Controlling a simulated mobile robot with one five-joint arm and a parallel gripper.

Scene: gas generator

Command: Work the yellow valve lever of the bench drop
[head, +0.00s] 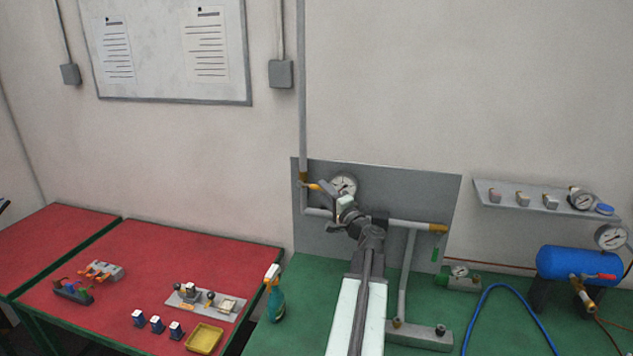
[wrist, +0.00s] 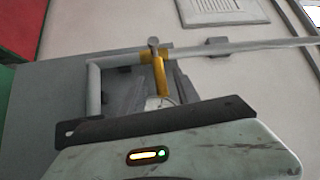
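In the wrist view the lever (wrist: 159,76) runs from the yellow valve fitting (wrist: 128,58) towards my gripper. My gripper (head: 325,187) is at the free end of the lever, with grey finger shapes (wrist: 150,95) around that end. The gripper's body hides the fingertips' lower part. I cannot tell whether the fingers touch the lever or how far apart they are.
A round gauge (head: 343,186) is just behind my gripper. A horizontal pipe (head: 410,225) with a yellow end is to the right. A spray bottle (head: 275,295) stands on the green bench. A blue tank (head: 575,263) and blue hose (head: 500,290) are at the right.

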